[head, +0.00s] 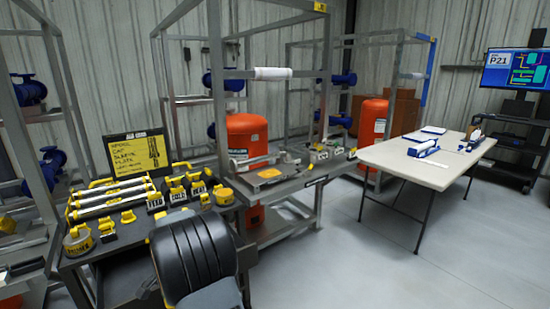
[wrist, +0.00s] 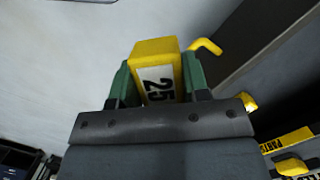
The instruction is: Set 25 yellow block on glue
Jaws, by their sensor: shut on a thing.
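The yellow block (wrist: 154,52) has a white label with a black "25" on it. In the wrist view my gripper (wrist: 157,76) is shut on it, with one green finger on each side. The block's yellow top stands out past the fingertips. Neither the gripper nor this block can be made out in the head view. I cannot pick out the glue in either view.
A dark bench (head: 125,240) at left holds yellow-and-black parts and a yellow sign (head: 138,154). A metal skid frame (head: 325,105) with an orange tank (head: 247,136) stands behind. A pale folding table (head: 410,162) is at right. Grey floor between is clear.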

